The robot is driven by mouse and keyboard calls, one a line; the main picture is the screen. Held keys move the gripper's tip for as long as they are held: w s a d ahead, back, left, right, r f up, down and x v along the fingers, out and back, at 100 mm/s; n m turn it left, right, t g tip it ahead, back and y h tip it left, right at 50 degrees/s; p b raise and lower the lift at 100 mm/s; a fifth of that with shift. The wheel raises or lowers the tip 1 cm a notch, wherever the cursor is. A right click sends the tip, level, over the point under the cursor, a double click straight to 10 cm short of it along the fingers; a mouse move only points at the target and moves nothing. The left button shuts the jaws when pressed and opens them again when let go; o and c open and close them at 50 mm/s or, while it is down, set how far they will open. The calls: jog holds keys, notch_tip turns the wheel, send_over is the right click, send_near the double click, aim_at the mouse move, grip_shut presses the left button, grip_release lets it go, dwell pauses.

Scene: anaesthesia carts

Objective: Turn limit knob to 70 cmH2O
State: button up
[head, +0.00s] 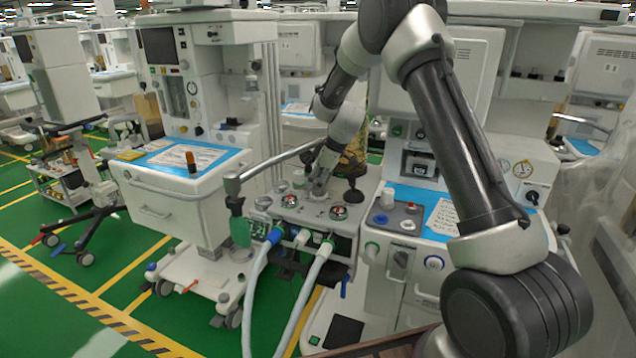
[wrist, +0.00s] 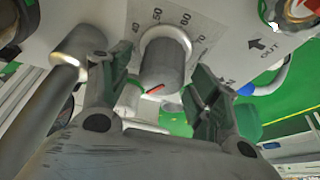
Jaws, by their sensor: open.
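The limit knob (wrist: 164,66) is a grey cylinder with a pale ring at its base, in the upper middle of the wrist view. Printed numbers 40, 50, 60 and 70 curve around its far side, with 70 on the right. A red mark shows on the knob's near end; I cannot tell which number it lines up with. My gripper (wrist: 155,98) is open, one finger on each side of the knob, with a visible gap on the right. In the head view my gripper (head: 318,190) is over the metal panel (head: 312,208), and the knob cannot be made out there.
A metal post (wrist: 68,65) stands close to the left finger. Hoses (head: 262,275) hang in front. A metal arm (head: 270,163) reaches in from the left.

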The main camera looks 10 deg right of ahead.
jog(key=c, duration=1)
jog(key=shift+m, duration=0.3)
jog(key=m+t+h, duration=0.1)
jog(key=m, duration=0.2)
jog(key=shift+m, duration=0.4)
jog(key=m+h, duration=0.1)
jog(key=m, duration=0.2)
jog(key=shift+t+h, duration=0.3)
jog(key=m+h, duration=0.1)
jog(key=m, duration=0.3)
jog(key=shift+d, duration=0.1)
jog(key=shift+m+h, duration=0.9)
jog(key=shift+m, duration=1.2)
